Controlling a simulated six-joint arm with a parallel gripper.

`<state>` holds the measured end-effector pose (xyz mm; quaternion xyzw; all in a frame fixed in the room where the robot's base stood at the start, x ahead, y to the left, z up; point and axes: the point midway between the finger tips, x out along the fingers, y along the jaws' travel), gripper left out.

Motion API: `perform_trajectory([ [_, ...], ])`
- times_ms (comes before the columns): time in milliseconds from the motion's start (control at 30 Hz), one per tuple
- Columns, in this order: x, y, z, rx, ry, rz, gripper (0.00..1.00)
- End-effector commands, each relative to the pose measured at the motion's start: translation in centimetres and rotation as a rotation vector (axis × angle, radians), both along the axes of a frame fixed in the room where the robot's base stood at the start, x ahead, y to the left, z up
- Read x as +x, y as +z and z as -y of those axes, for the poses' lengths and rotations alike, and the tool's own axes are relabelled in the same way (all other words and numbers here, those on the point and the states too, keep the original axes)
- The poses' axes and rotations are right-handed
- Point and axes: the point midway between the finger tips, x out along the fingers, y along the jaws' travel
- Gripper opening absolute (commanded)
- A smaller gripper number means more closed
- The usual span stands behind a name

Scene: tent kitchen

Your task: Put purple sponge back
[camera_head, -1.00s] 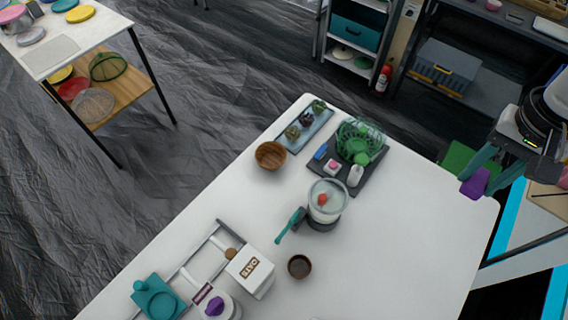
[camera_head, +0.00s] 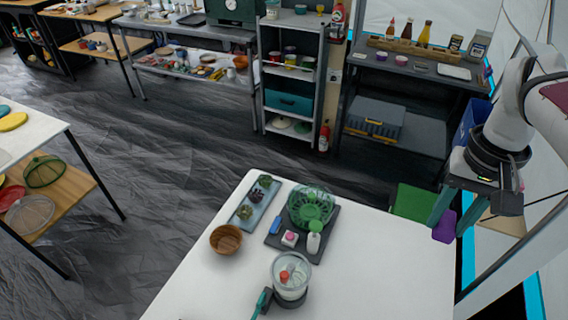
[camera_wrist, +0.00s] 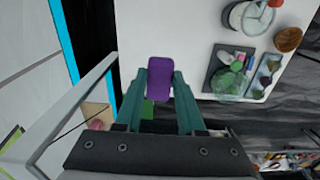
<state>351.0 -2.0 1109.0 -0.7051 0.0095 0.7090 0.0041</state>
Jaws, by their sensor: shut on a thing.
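The purple sponge (camera_head: 445,226) is held between the teal fingers of my gripper (camera_head: 452,212), off the right edge of the white table. In the wrist view the sponge (camera_wrist: 160,78) sits between the two fingertips (camera_wrist: 160,84), with the table's edge behind it. A dark tray (camera_head: 326,236) on the table holds a green wire basket (camera_head: 312,205), a blue item (camera_head: 275,226), a small pink-and-white item (camera_head: 290,238) and a white bottle with a green top (camera_head: 314,238).
A wooden bowl (camera_head: 226,239), a long tray with small plants (camera_head: 244,214) and a clear blender-like jar (camera_head: 291,274) stand on the white table (camera_head: 385,265). The table's right part is clear. A green panel (camera_head: 413,201) and shelves (camera_head: 400,128) lie beyond the table.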

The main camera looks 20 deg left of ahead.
Motion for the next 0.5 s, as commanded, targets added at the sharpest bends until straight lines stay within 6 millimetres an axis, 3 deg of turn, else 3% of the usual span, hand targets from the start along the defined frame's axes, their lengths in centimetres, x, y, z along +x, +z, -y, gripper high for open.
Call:
perform_trajectory([
  [333, 3.6, 6.6, 0.0, -0.017, -0.151, -0.006, 0.00],
  [433, 4.6, 7.5, -1.4, -0.010, -0.192, -0.003, 0.00],
  [500, 5.1, 6.8, -3.2, -0.009, -0.191, -0.004, 0.00],
])
